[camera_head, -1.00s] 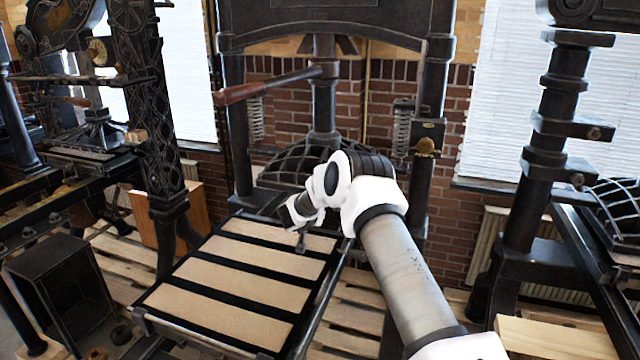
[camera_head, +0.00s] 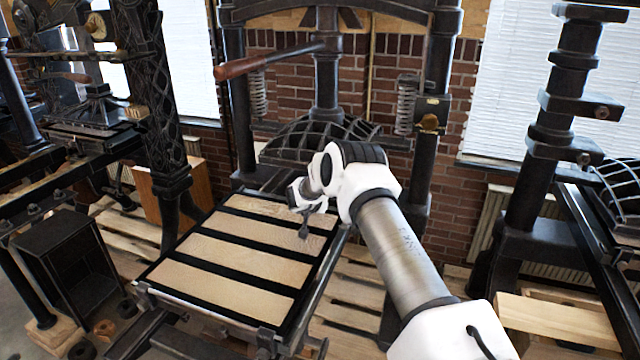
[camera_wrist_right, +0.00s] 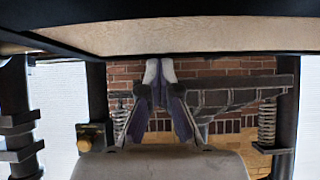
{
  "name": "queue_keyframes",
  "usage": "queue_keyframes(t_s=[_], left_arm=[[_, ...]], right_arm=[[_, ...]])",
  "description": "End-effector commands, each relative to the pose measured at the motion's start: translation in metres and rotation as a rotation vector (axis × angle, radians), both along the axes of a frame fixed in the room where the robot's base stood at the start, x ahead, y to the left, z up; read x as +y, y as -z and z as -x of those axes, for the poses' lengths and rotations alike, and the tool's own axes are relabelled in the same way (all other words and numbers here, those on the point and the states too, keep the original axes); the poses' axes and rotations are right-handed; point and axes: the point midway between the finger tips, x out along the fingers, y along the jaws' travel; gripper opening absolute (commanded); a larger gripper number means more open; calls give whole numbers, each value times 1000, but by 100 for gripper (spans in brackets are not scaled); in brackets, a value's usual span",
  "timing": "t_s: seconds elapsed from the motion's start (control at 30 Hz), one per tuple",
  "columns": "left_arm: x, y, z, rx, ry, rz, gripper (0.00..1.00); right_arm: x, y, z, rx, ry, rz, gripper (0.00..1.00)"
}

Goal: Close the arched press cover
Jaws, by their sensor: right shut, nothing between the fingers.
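The dark, ribbed arched part of the middle press (camera_head: 300,137) sits behind my right arm, low between the press's two posts; my arm hides part of it. In front of it lies a flat bed (camera_head: 216,289) with several pale wooden strips and dark bands. My right gripper (camera_head: 303,231) is over the bed's far right part in the head view; I cannot tell whether it touches. In the right wrist view, its fingers (camera_wrist_right: 159,70) are together with nothing between them, near a pale wooden edge (camera_wrist_right: 190,35). My left gripper is not in view.
A lever with a wooden handle (camera_head: 240,68) sticks out left above the bed. Other presses stand at left (camera_head: 150,110) and right (camera_head: 548,125). A wooden block (camera_head: 552,318) is at the lower right. The space directly above the bed's near part is clear.

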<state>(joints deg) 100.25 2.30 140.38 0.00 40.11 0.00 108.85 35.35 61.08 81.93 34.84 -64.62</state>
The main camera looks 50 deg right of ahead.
Motion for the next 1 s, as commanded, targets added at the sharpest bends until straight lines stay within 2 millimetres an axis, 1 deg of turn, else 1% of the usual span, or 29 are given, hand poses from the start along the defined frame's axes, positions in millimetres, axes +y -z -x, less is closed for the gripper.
queue_keyframes(t_s=[0.03, 0.07, 0.17, 0.23, 0.27, 0.3, 0.5, 0.6, 0.73, 1.0], left_arm=[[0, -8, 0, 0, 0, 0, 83], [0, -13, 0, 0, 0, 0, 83], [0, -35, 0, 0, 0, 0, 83], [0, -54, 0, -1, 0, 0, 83], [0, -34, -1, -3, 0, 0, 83], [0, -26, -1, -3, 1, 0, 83], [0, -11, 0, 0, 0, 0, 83], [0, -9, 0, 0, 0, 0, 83], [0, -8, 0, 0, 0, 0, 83], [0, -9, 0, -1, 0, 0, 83]], right_arm=[[4, 1, 5, 13, 0, -13, 0], [5, -5, 5, 14, -1, -12, 0], [8, -33, 5, 6, -3, -6, 0], [11, -57, 5, 0, -6, -1, 0], [18, -47, 7, -2, -5, -4, 0], [25, -52, 10, -2, -6, -4, 0], [60, -92, 22, -6, -8, 1, 0], [70, -104, 26, -5, -6, 3, 0], [75, -112, 28, -3, -4, 4, 0], [75, -113, 28, -3, -4, 4, 0]])
